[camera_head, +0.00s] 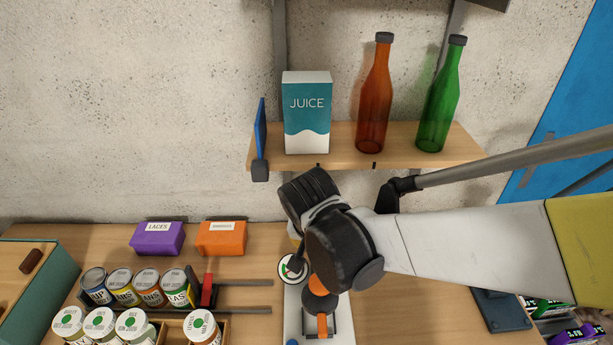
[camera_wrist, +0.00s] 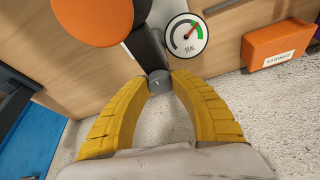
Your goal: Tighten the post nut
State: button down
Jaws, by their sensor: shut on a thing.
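In the wrist view, my gripper (camera_wrist: 159,77) has its two yellow fingers closed around a small grey round nut (camera_wrist: 158,86) at the end of a dark post (camera_wrist: 146,48). A round white gauge marked SEAL (camera_wrist: 183,42) is just right of the nut. Its needle points up and right, toward the green band. A large orange disc (camera_wrist: 90,18) is at the upper left. In the head view, my wrist hides the nut and most of the fingers. The gauge (camera_head: 285,271) is partly covered there, above a pale plinth plate (camera_head: 293,322).
A purple box (camera_head: 157,243), an orange box (camera_head: 221,244) and several cans (camera_head: 122,289) stand left of the plinth. Above, a shelf (camera_head: 338,161) holds a juice carton (camera_head: 307,133), a brown bottle (camera_head: 374,105) and a green bottle (camera_head: 440,105). The bench right of the plinth is mostly clear.

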jog(key=c, duration=1.1)
grip_release()
jog(key=shift+o, duration=0.2)
jog(key=v, duration=1.2)
jog(key=shift+d, duration=0.1)
jog(key=s+d+f+n+t+b, duration=0.1)
jog(key=s+d+f, duration=0.1)
jog(key=d, duration=0.5)
jog(key=s+d+f+n+t+y+b, duration=0.1)
jog(key=s+d+f+n, duration=0.1)
jog(key=d, duration=0.5)
jog(key=shift+s+d+f+t, duration=0.25)
jog(key=shift+s+t, duration=0.15)
jog(key=shift+s, duration=0.5)
